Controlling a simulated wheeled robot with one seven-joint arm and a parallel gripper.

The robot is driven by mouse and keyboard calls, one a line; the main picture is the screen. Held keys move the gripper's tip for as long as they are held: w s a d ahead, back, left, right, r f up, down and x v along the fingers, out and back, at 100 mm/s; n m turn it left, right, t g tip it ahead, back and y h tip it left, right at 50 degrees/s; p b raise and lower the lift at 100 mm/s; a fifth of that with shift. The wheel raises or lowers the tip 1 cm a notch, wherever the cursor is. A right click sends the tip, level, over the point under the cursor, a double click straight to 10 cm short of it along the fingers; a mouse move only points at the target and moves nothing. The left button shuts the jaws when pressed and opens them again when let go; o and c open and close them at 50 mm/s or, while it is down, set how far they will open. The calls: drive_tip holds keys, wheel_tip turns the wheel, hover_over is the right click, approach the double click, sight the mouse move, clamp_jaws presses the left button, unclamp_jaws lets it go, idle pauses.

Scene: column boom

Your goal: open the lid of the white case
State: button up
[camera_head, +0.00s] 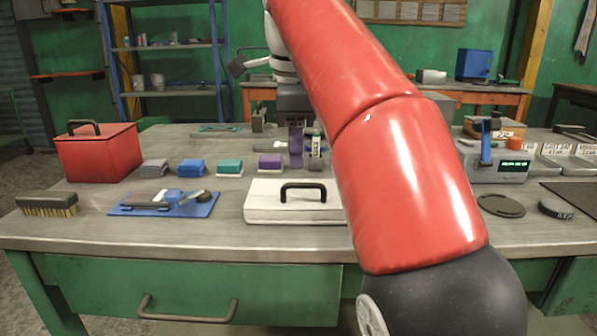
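The white case (264,208) lies on the workbench near its front edge, in the middle of the picture. Its lid looks shut, and a black handle (303,186) stands up from its top. My red arm crosses in front and hides the case's right end. My gripper (295,122) shows small, beyond the case and above the bench, apart from the case. Its fingers blend with the purple and grey items behind, so I cannot tell how they stand.
A red box (100,155) stands at the back left. A brush (48,205) and a blue tray (135,210) with tools lie left of the case. Small coloured blocks (191,168) line up behind. A scale (497,165) and dark discs (500,205) are at right.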

sight(297, 184)
drive_tip(key=f, duration=0.2)
drive_tip(key=w+f, duration=0.1)
drive_tip(key=f, duration=0.2)
drive_tip(key=shift+f+b, duration=0.25)
drive_tip(key=shift+b, duration=0.15)
clamp_jaws()
